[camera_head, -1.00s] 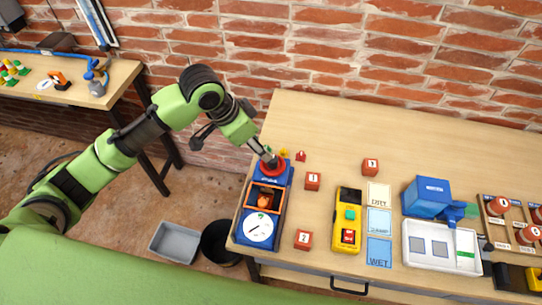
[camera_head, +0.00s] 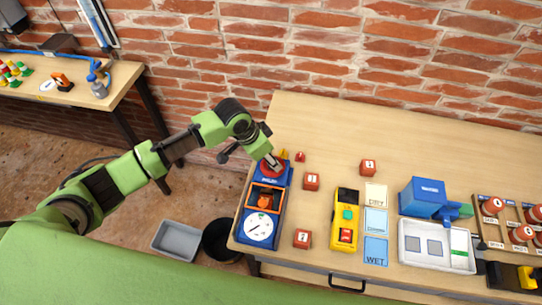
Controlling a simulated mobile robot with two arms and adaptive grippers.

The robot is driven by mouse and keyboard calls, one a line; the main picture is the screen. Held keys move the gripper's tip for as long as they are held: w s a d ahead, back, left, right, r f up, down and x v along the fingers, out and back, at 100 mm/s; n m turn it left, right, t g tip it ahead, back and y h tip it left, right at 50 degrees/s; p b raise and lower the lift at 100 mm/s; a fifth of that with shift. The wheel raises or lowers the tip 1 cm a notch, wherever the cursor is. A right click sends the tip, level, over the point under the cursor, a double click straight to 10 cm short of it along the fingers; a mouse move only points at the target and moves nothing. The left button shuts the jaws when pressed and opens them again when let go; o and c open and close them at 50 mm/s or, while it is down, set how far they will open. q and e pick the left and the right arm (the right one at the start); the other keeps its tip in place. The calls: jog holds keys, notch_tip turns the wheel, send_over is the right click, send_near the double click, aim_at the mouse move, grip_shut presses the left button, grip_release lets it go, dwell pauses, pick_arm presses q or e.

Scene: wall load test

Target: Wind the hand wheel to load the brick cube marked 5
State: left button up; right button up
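A blue load press (camera_head: 284,177) stands at the left end of the workbench, with a red hand wheel (camera_head: 265,171) on its far end. An orange-framed window (camera_head: 249,198) is in its middle, with an orange-brown block (camera_head: 265,201) inside whose mark I cannot read. A white dial with a dark needle (camera_head: 259,229) is at its near end. My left gripper (camera_head: 269,160) reaches down onto the hand wheel; its fingers are too small and hidden to tell open from shut. My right gripper is not in view. No 5 is legible on any cube.
Red cubes (camera_head: 312,181), (camera_head: 302,238) and (camera_head: 368,167) stand on the workbench. A yellow meter (camera_head: 341,207), DRY and WET cards (camera_head: 376,251), a blue box (camera_head: 423,194) and a white tray (camera_head: 434,266) are further right. The back of the bench is clear.

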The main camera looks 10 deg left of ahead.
pick_arm(q)
jog(key=shift+w+d+f, duration=0.15)
jog(key=shift+f, duration=0.4)
jog(key=c, duration=1.1)
